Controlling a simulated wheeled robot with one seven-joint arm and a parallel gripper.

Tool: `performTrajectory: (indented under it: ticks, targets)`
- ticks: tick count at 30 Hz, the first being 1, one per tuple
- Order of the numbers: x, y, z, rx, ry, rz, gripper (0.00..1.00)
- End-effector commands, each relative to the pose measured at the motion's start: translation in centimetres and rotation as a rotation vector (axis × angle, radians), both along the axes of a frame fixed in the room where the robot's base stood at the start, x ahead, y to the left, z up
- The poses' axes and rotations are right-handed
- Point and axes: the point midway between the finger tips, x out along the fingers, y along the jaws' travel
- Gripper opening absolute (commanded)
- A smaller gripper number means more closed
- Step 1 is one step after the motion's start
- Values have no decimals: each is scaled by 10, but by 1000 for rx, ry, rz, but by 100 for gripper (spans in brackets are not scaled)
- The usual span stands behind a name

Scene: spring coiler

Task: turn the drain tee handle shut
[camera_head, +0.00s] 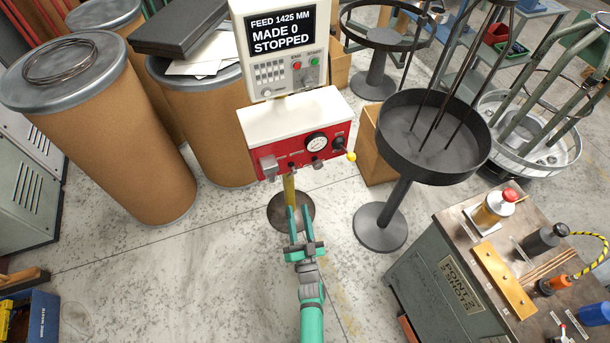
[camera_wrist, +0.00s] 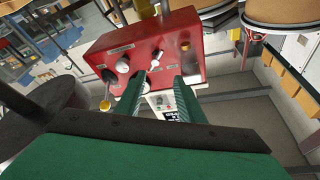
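The red-fronted control box (camera_head: 284,147) stands on a yellow post in front of me. In the wrist view its red face (camera_wrist: 140,50) appears upside down. A small silver tee-shaped handle (camera_wrist: 157,62) sticks out of that face, taken to be the drain tee handle. In the head view I cannot pick it out surely. My gripper (camera_head: 298,209) is just below and in front of the box. In the wrist view its two green fingers (camera_wrist: 160,78) are apart, with the tee handle between and beyond their tips. Nothing is held, and I see no contact.
A round gauge (camera_head: 317,142), a yellow-tipped lever (camera_head: 351,157) and a grey block (camera_head: 268,165) sit on the box. A display panel (camera_head: 280,45) stands above. Brown drums (camera_head: 110,140) are left, a black round tray stand (camera_head: 405,165) and a bench (camera_head: 425,280) right.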

Motion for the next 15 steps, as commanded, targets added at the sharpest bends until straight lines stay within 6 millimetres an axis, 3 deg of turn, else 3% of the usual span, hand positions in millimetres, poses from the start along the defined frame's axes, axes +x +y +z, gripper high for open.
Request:
performTrajectory:
  ticks: [3, 11, 15]
  targets:
    - [21, 1, 3, 25, -20, 18, 35]
    - [39, 3, 9, 38, -31, 27, 35]
    - [58, 5, 16, 38, -31, 26, 35]
